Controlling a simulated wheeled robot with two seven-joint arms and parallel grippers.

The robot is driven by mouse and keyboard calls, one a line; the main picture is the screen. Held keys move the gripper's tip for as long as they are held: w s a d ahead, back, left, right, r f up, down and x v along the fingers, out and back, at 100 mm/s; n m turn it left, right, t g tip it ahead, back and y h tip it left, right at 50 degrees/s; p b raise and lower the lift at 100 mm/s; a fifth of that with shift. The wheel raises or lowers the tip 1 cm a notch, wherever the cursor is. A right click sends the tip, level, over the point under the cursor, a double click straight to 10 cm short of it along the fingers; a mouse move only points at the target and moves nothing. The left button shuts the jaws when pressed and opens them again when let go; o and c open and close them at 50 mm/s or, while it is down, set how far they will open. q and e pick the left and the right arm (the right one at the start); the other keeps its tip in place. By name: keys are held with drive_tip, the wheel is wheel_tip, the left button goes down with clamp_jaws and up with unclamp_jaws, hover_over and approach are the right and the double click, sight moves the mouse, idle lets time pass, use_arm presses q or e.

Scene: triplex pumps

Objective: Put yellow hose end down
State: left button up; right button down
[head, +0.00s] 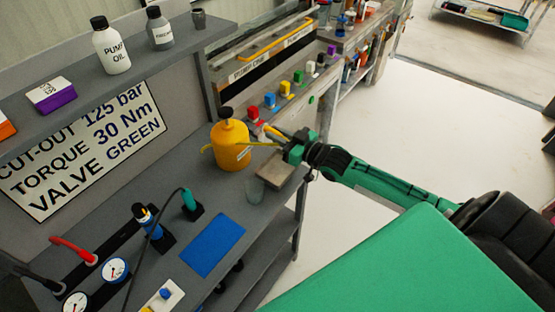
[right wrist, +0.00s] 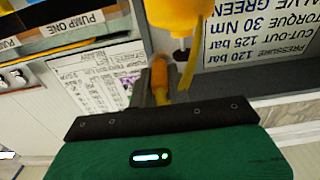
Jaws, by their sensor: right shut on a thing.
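A yellow container (head: 230,147) with a black cap stands on the grey bench; part of it shows in the right wrist view (right wrist: 178,14). A thin yellow hose (head: 262,143) runs from it to my right gripper (head: 285,148). In the right wrist view my right gripper (right wrist: 160,88) is shut on the yellow hose end (right wrist: 160,72), an orange-yellow piece between the fingers. The gripper is beside the container, to its right, apparently above the bench's end. The fingertips are small and partly hidden in the head view. My left gripper is not in view.
A blue mat (head: 212,245) lies bare in front. A blue-and-black tool (head: 147,217) and a teal-handled tool (head: 189,199) stand in holders. Coloured valves line the pump behind.

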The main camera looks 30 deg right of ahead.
wheel_tip(320, 180, down, 11)
drive_tip(key=shift+f+p, duration=0.1)
drive_tip(key=shift+p, duration=0.2)
drive_tip(key=shift+f+b, duration=0.35)
drive_tip(key=shift+f, duration=0.1)
drive_tip(key=c, duration=1.3)
unclamp_jaws()
